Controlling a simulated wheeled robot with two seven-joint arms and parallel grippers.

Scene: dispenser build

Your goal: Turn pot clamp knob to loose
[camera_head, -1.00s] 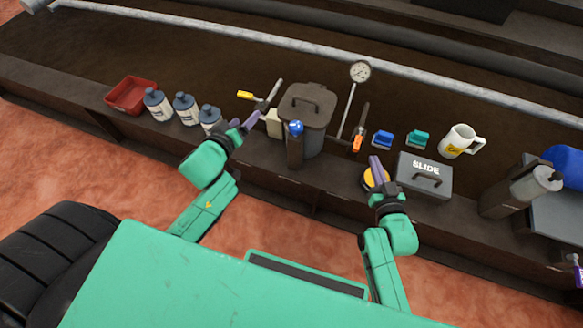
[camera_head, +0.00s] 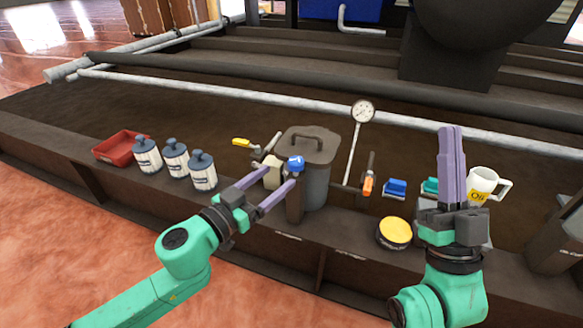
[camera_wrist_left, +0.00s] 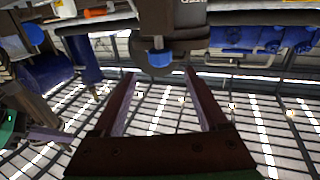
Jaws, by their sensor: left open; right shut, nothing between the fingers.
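A blue knob (camera_head: 295,163) sits on top of a dark upright post (camera_head: 295,205) at the front of the grey lidded pot (camera_head: 318,180). Its marking is too small to read. My left gripper (camera_head: 280,175) is open, with its purple fingers pointing at the knob and their tips close to it. I cannot tell whether they touch it. In the left wrist view, a blue part that looks like the knob (camera_wrist_left: 160,57) lies just past the open fingertips (camera_wrist_left: 160,75), between their lines. My right gripper (camera_head: 452,130) is shut and empty, raised at the right.
Several white bottles (camera_head: 176,160) and a red tray (camera_head: 117,148) are further left. A dial gauge (camera_head: 362,111), yellow-topped disc (camera_head: 394,231), blue block (camera_head: 395,188) and white mug (camera_head: 484,186) stand right. Bare shelf lies between post and disc.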

